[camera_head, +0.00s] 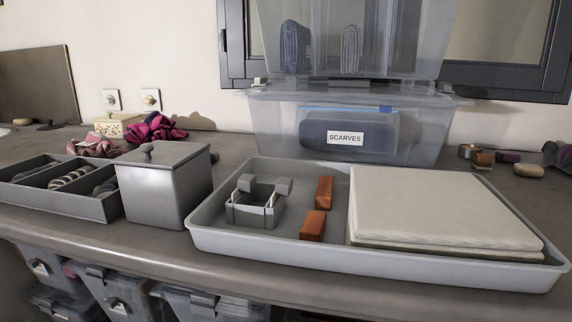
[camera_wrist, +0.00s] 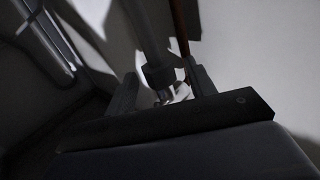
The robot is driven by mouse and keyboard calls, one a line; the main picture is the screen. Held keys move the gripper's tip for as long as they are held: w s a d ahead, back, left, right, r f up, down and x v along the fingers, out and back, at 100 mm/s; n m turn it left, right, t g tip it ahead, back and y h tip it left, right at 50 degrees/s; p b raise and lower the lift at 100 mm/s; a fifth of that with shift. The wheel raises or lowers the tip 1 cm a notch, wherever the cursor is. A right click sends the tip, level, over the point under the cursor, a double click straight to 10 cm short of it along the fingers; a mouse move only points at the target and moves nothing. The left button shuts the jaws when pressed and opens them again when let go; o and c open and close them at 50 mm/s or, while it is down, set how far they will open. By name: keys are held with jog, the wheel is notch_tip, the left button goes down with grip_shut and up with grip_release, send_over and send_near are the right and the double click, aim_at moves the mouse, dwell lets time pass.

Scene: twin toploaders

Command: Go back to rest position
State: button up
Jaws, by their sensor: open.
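My gripper shows in the wrist view (camera_wrist: 160,82), seen from behind, with its two dark fingers apart. A grey rod-like shape and a small pale piece show between or beyond the fingers; I cannot tell what they are or whether they touch. The wrist view is dim, with pale surfaces around and dark slanted bars at upper left. Neither my arm nor my gripper appears in the head view.
A grey tray (camera_head: 374,272) on the counter holds a cream folded stack (camera_head: 440,205), a grey holder (camera_head: 245,213) and two orange-brown blocks. A lidded grey box (camera_head: 165,190) and divided organizer (camera_head: 85,205) stand left. Clear bins (camera_head: 275,125) are stacked behind.

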dwell(0.4)
jog(key=p+v, duration=0.1)
jog(key=v, duration=1)
jog(key=b+x, duration=0.1)
jog(key=x, duration=1)
jog(key=shift+s+d+n+t+y+b, duration=0.1)
jog(key=shift+n+t+y+b, duration=0.2)
jog(key=shift+n+t+y, duration=0.25)
jog(key=shift+t, duration=0.25)
jog(key=shift+n+y, duration=0.25)
